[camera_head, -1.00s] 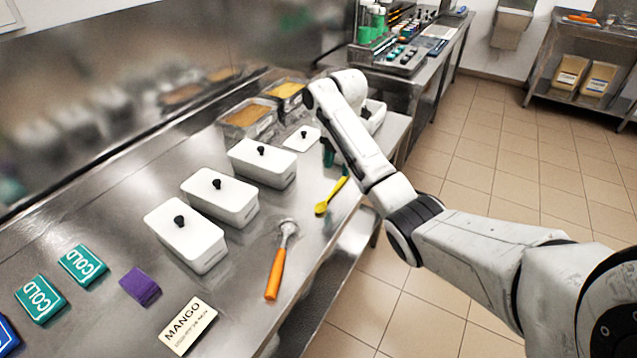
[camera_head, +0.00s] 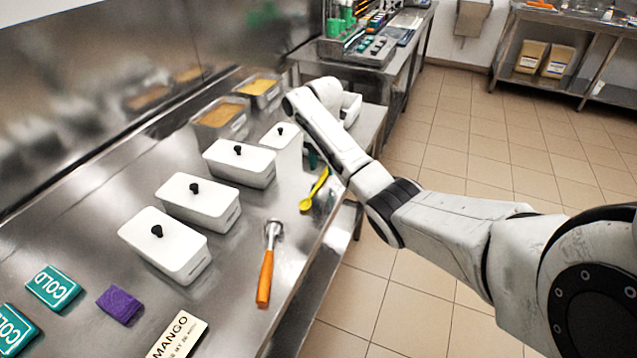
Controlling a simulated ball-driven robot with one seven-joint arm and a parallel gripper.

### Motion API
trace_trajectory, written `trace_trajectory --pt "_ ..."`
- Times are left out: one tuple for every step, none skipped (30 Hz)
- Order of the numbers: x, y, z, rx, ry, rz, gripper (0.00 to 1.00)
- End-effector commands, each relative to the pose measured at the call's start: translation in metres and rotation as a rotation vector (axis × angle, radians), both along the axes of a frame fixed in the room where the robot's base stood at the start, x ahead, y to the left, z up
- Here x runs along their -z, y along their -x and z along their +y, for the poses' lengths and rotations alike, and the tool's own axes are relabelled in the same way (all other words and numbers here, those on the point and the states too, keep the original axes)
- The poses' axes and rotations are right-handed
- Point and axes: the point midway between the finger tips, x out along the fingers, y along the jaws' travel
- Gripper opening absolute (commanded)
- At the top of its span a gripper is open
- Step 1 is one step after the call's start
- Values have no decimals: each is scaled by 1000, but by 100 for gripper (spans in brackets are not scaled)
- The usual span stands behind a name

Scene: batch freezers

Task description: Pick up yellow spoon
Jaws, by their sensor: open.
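The yellow spoon (camera_head: 316,190) lies near the front edge of the steel counter, its bowl toward me and its handle pointing away and to the right. The far end of its handle comes close to my arm's outline in the picture. My arm reaches over the counter from the right and bends at its far upper end. My gripper is hidden behind my own arm links, so its place relative to the spoon does not show. A dark green piece (camera_head: 312,157) shows beside my arm, just beyond the spoon; I cannot tell what it is.
An orange-handled scoop (camera_head: 266,270) lies nearer on the counter. Several white lidded tubs (camera_head: 165,246) line up to its left. A MANGO card (camera_head: 178,336), a purple cloth (camera_head: 119,303) and teal COLD signs (camera_head: 53,288) lie nearer. Tiled floor (camera_head: 450,150) is open at the right.

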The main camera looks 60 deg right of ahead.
Motion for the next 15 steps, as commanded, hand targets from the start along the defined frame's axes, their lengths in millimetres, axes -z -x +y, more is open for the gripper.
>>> trace_trajectory --pt "7 2 1 1 -3 3 46" --pt "12 1 1 0 -2 3 46" --pt "17 1 1 0 -2 3 46" --pt "20 1 1 0 -1 2 46" --pt "22 1 1 0 -1 2 46" --pt "25 1 1 0 -1 2 46" --pt "26 1 0 0 0 1 46" --pt "27 1 0 0 0 0 46" --pt "27 1 0 0 0 0 46" --pt "27 1 0 0 1 -1 46" --pt "27 1 0 0 1 -1 46" --pt "27 1 0 0 0 -1 46" --pt "27 1 0 0 0 -1 46" --pt "27 1 0 0 0 0 46" --pt "27 1 0 0 0 0 43"
